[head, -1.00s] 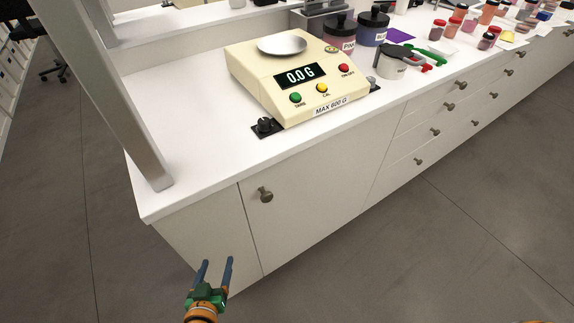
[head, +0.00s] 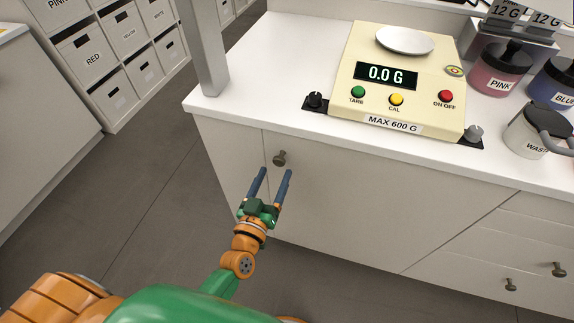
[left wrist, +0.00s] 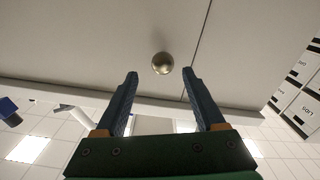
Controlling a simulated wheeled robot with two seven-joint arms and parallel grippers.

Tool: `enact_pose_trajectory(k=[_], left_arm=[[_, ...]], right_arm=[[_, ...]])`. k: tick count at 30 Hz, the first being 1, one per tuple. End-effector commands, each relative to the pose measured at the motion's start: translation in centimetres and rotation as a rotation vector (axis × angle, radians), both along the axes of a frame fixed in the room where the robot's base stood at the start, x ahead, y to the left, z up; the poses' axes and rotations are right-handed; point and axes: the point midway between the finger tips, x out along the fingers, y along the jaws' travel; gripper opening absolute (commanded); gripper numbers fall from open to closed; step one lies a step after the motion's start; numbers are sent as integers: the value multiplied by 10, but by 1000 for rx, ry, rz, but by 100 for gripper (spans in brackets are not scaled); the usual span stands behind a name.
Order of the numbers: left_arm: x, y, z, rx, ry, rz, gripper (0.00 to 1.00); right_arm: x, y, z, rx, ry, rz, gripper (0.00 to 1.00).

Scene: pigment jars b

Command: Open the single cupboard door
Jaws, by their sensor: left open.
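The single cupboard door (head: 340,205) is a plain pale panel under the counter, shut flush with the front. Its round metal knob (head: 279,158) sits near the door's upper left corner. My left gripper (head: 276,172) is open, with its two blue fingers pointing up toward the knob from just below it. In the left wrist view the knob (left wrist: 162,63) is ahead of the fingertips (left wrist: 160,73), roughly between them in line, and a gap shows; nothing is held. The door's edge seam shows right of the knob there. My right gripper is not in view.
On the white counter (head: 245,80) stands a scale (head: 395,100) reading 0.0 G, with jars to its right. A metal post (head: 205,50) rises at the counter's left end. Drawers (head: 500,240) are right of the door. Floor in front is clear.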

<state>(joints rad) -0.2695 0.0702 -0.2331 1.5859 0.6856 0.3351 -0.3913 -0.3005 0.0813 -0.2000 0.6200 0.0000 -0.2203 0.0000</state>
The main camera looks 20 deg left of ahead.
Motion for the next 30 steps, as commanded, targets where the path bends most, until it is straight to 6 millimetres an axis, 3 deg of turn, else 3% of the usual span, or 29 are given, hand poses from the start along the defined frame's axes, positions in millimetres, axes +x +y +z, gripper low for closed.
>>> enact_pose_trajectory(k=[3, 7, 16, 17, 24, 30], left_arm=[[26, -1, 0, 0, -3, 1, 71], [47, -1, 0, 0, -2, 1, 71], [54, -2, 0, 0, 2, -1, 71], [54, -2, 0, 0, 2, -1, 68], [54, -2, 0, 1, 1, 0, 4], [54, -2, 0, 1, 1, 0, 0]], right_arm=[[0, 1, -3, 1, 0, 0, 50], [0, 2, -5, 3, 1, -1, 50], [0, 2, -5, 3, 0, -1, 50], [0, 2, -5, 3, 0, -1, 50], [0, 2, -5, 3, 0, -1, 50], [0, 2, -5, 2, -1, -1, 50]])
